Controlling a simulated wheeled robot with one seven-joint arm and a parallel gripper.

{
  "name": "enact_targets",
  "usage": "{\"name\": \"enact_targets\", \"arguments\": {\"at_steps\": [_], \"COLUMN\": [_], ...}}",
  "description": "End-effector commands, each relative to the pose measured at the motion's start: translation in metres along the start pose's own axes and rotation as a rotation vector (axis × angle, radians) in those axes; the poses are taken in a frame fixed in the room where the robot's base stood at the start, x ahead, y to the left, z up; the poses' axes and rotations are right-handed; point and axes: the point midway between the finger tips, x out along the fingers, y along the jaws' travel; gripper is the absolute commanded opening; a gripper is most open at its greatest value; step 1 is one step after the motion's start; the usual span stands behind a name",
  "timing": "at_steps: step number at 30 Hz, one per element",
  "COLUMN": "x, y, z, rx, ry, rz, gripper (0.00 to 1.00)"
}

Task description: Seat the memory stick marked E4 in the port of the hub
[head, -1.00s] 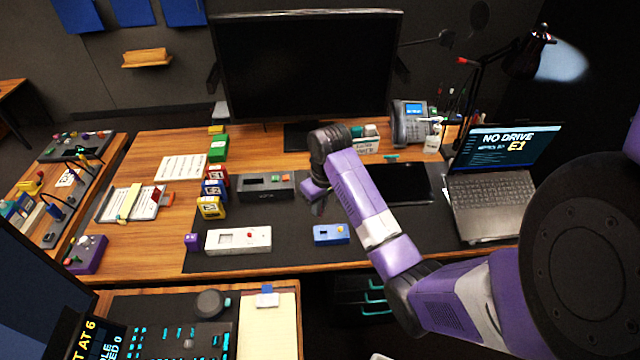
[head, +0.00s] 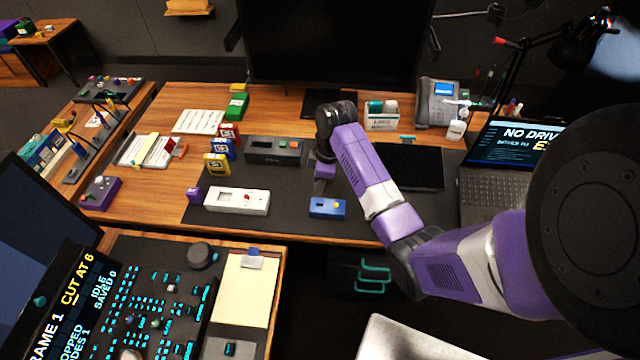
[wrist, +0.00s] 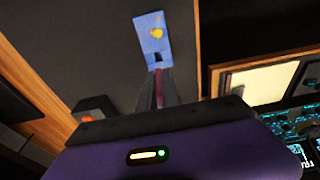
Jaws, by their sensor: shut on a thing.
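The hub looks to be the small blue box (head: 328,207) with a yellow-orange knob, lying on the dark mat. In the wrist view the blue box (wrist: 153,38) shows a dark port opening in its near end. My gripper (wrist: 159,88) is shut on a thin dark-red stick (wrist: 159,86), seen edge-on between the fingers. Its far end is at or just short of the port; I cannot tell if it has entered. No E4 marking is readable. In the head view my gripper (head: 322,186) points down just behind the blue box, and the stick is hidden.
A dark grey box (head: 275,150) and several coloured labelled blocks stand behind. A black tablet (head: 408,166) lies to the right. The laptop (head: 512,150) stands at far right.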

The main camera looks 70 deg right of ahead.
Motion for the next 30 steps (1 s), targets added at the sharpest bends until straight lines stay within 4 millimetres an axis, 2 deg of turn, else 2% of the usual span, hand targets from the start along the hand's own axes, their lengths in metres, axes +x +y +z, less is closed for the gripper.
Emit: {"name": "enact_targets", "arguments": {"at_steps": [8, 30], "x": [0.0, 0.055], "y": [-0.001, 0.0], "z": [-0.001, 0.009], "rx": [-0.001, 0.002], "ry": [0.001, 0.0], "rz": [0.0, 0.0], "gripper": [0.0, 0.0]}}
